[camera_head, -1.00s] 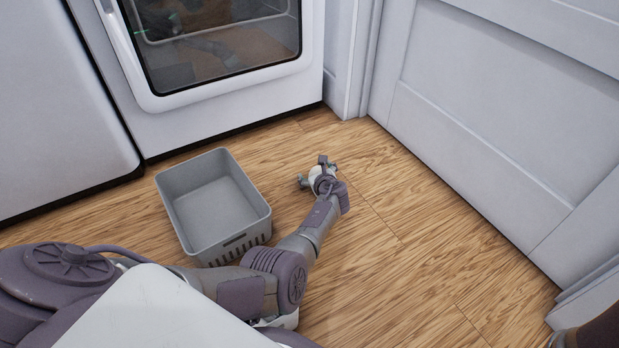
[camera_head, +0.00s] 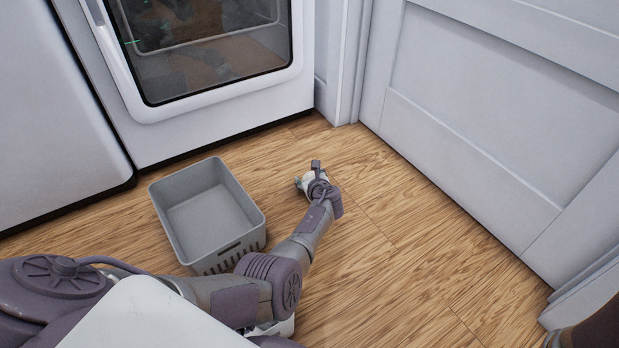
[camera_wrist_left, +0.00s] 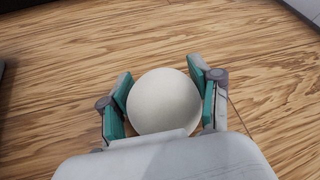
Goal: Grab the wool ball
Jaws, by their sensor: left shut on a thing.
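The wool ball (camera_wrist_left: 163,100) is a smooth, off-white sphere, seen in the left wrist view between the two green-padded fingers of my left gripper (camera_wrist_left: 165,95). The gripper is shut on it, with a finger on each side. In the head view my left gripper (camera_head: 309,180) is low over the wooden floor, right of the grey basket. There the ball is mostly hidden by the gripper and wrist. My right gripper is not in view.
An empty grey basket (camera_head: 257,211) stands on the floor beside my left forearm. A white appliance with a dark glass door (camera_head: 205,50) is behind it. A white panelled door or wall (camera_head: 480,110) bounds the right. The wooden floor (camera_head: 400,230) between is clear.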

